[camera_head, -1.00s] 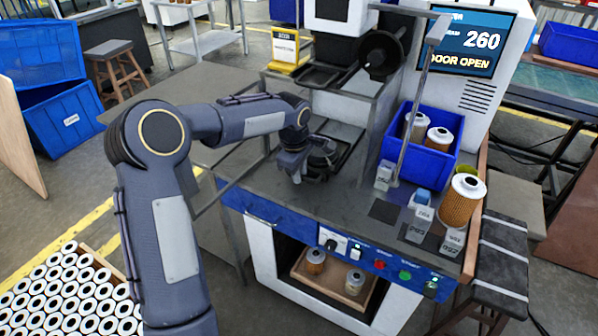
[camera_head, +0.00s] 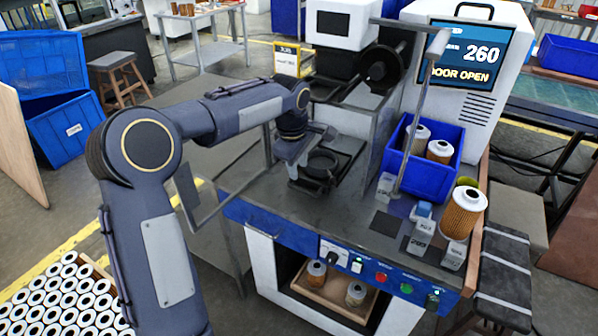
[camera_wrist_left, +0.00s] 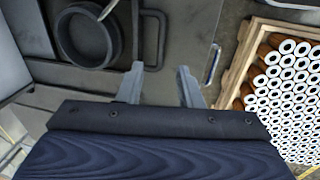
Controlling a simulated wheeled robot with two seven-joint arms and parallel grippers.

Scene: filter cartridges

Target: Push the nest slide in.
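The nest slide carries a dark round cup (camera_head: 321,164) and sits on the grey worktop at the front of the machine. In the left wrist view the ring-shaped cup (camera_wrist_left: 88,38) is at upper left, with a thin dark looped handle (camera_wrist_left: 160,40) beside it. My left gripper (camera_head: 293,174) is just left of the cup, low over the worktop. In the left wrist view its two fingers (camera_wrist_left: 160,72) stand apart with nothing gripped; the handle's near end lies close to the tips. Whether they touch it I cannot tell. My right gripper is not in view.
A blue bin (camera_head: 432,150) with filter cartridges stands right of the slide, by a thin lamp post. A lone cartridge (camera_head: 463,212) stands at the right edge. The screen (camera_head: 466,55) reads "DOOR OPEN 260". Buttons line the blue front panel. A crate of white-ended cartridges (camera_wrist_left: 240,75) lies below.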

